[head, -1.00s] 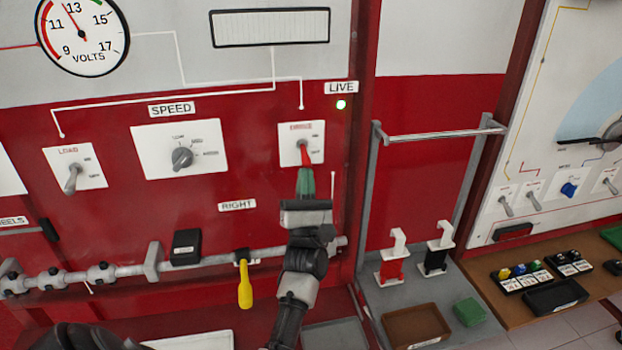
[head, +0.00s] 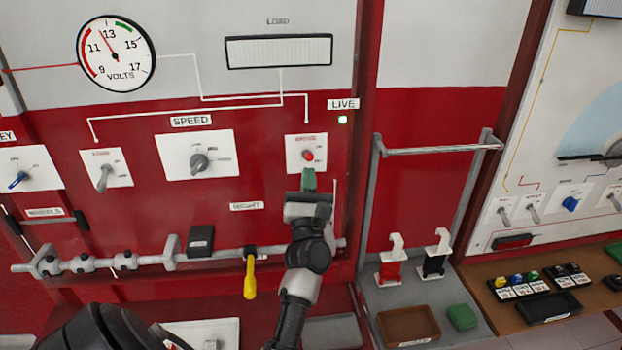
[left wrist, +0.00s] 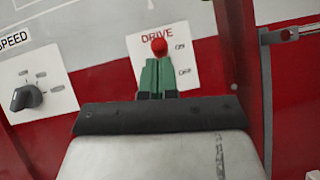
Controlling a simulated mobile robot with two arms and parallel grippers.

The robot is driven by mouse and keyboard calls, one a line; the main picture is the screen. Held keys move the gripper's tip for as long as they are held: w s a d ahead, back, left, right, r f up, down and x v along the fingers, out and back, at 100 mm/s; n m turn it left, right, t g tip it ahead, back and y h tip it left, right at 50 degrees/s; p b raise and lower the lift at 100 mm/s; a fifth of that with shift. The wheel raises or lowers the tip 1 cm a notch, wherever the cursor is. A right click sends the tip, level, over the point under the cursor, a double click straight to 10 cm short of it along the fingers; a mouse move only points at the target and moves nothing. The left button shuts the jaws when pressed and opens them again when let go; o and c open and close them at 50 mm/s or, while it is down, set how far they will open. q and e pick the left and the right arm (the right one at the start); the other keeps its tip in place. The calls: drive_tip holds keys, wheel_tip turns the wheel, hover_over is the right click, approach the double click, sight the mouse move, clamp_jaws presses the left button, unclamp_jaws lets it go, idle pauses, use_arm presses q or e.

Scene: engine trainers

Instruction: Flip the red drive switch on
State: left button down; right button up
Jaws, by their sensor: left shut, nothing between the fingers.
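The red drive switch (head: 308,155) is on a white plate (head: 293,143) on the red panel. It also shows in the left wrist view (left wrist: 159,46), where its red tip is level with the ON mark and above the OFF mark. My left gripper (head: 308,180) is shut and empty, its green fingertips just below the switch. In the left wrist view the fingertips (left wrist: 157,75) cover the lever's lower part, so I cannot tell whether they touch it. My right gripper is not in view.
The speed knob (head: 199,162) and a grey toggle (head: 104,178) are to the left. A green lamp (head: 342,119) glows under LIVE. A grey rail with a yellow handle (head: 250,278) runs below. A metal bar frame (head: 440,150) stands to the right.

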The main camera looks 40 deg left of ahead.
use_arm(q)
drive_tip(key=shift+f, duration=0.15)
drive_tip(key=b+v, duration=0.5)
drive_tip(key=v, duration=0.5)
drive_tip(key=shift+s+f, duration=0.15)
drive_tip(key=shift+s, duration=0.05)
drive_tip(key=shift+d, duration=0.1)
